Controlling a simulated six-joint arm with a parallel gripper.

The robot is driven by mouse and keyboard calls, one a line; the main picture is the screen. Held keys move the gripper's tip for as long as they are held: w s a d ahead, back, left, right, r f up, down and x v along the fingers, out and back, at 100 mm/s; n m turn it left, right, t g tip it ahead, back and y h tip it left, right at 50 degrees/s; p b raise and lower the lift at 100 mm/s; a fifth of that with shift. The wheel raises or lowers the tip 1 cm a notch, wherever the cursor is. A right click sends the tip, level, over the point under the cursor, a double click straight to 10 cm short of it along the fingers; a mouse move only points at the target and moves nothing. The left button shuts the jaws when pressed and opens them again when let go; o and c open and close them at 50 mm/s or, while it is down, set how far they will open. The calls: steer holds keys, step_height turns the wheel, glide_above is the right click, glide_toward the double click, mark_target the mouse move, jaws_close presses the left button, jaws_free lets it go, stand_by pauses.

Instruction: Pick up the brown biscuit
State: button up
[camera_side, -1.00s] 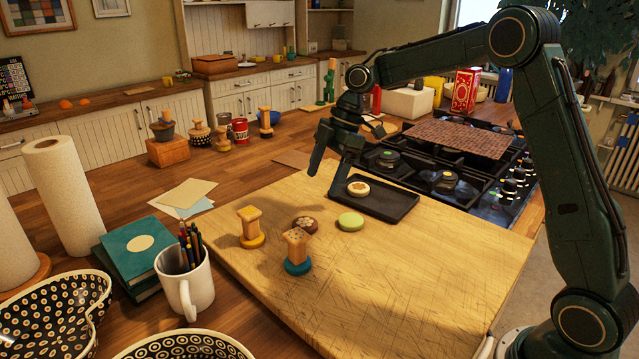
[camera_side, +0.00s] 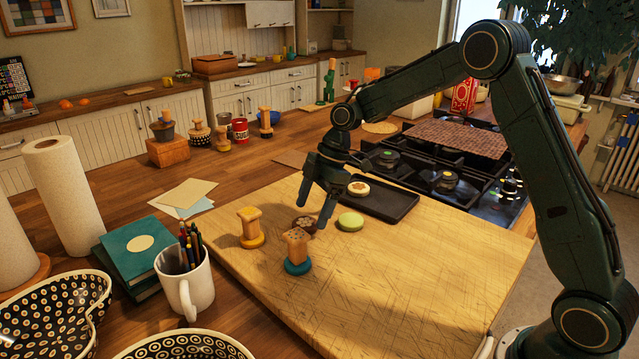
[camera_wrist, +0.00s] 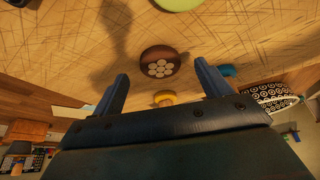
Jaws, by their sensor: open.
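The brown biscuit (camera_side: 305,224) lies on the wooden board, partly hidden by my gripper in the side view. In the wrist view the brown biscuit (camera_wrist: 160,62) is round with a cluster of pale dots on top, ahead of and between my fingers. My gripper (camera_side: 313,212) points down with its fingers apart and empty, just above and beside the biscuit. It also shows in the wrist view, where my gripper (camera_wrist: 163,80) is open. I cannot tell whether a finger touches the biscuit.
A green biscuit (camera_side: 351,221) lies just right. A dark tray (camera_side: 392,204) holds a pale biscuit (camera_side: 358,188). The board's front right is clear.

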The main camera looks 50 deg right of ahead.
mark_target(305, 226)
steer(key=shift+x, duration=1.15)
steer(key=c, duration=1.1)
